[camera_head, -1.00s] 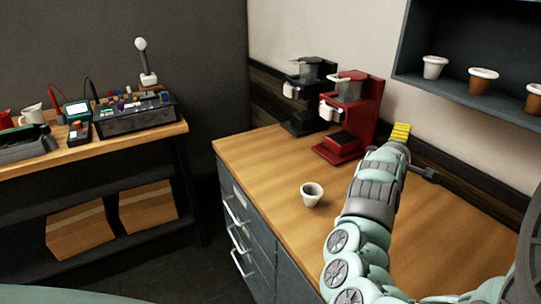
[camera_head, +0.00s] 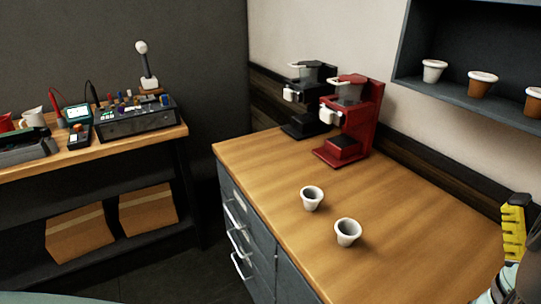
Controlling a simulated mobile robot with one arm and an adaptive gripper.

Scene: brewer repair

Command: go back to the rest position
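My gripper (camera_head: 514,228) shows at the right edge of the head view, above the right end of the wooden counter (camera_head: 420,265). One yellow ridged finger pad is visible; the rest of the gripper is cut off by the frame. Whether it is open or shut does not show. My arm is mostly out of the picture at the lower right. No object shows at the visible finger.
A red brewer (camera_head: 360,120) and a black brewer (camera_head: 306,112) stand at the counter's back. Two white cups (camera_head: 311,198) (camera_head: 347,232) stand upright near its front edge. A wall shelf (camera_head: 455,98) holds several cups. A workbench (camera_head: 155,133) with tools stands left.

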